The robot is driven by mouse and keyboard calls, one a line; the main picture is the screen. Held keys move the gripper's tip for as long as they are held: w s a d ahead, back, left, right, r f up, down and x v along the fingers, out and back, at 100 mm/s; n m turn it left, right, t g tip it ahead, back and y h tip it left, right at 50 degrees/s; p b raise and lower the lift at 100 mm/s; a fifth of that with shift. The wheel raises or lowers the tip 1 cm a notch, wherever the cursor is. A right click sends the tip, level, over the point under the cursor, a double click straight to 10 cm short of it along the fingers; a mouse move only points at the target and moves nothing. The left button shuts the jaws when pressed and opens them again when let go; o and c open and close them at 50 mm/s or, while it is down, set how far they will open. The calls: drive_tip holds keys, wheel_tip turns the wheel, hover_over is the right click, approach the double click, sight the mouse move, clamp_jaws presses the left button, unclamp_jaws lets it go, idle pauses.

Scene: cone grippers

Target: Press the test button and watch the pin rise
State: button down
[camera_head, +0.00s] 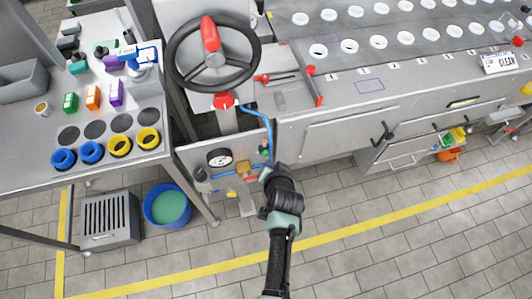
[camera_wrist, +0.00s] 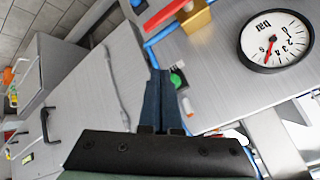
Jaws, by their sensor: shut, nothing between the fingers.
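A small green button (camera_wrist: 177,80) sits on the grey metal panel in the wrist view, just right of my fingertips. In the head view a small green spot (camera_head: 264,152) shows on the same panel, just above my gripper (camera_head: 265,174). In the wrist view my gripper (camera_wrist: 160,73) is shut and empty, its dark fingers pointing toward the panel and partly covering the area beside the button. I cannot tell whether the fingertips touch anything. I cannot make out a pin in either view.
A round pressure gauge (camera_wrist: 276,42) and a brass valve with a red lever (camera_wrist: 166,14) are close to the fingers. A blue hose runs across the panel. A black handwheel (camera_head: 214,55) stands above it, and a blue bucket (camera_head: 168,206) is left.

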drive_tip(key=shift+w, duration=0.15)
idle(0.6)
drive_tip(key=shift+w+a, duration=0.15)
drive_tip(key=shift+w, duration=0.15)
drive_tip(key=shift+w+a+r+b, duration=0.1)
drive_tip(key=shift+w+a+b, duration=0.05)
drive_tip(key=shift+w+b, duration=0.3)
idle(2.1)
drive_tip(key=shift+s+d+p, duration=0.3)
drive_tip(key=shift+s+p, duration=0.2)
drive_tip(key=shift+s, duration=0.35)
drive_tip(key=shift+s+d+p, duration=0.25)
drive_tip(key=shift+s+p, duration=0.05)
drive_tip(key=shift+s, duration=0.5)
drive_tip(key=shift+s+d+p, duration=0.25)
drive_tip(key=shift+s, duration=0.55)
drive_tip(key=shift+s+d+p, duration=0.25)
drive_tip(key=shift+s+p, duration=0.05)
drive_tip(key=shift+s, duration=0.5)
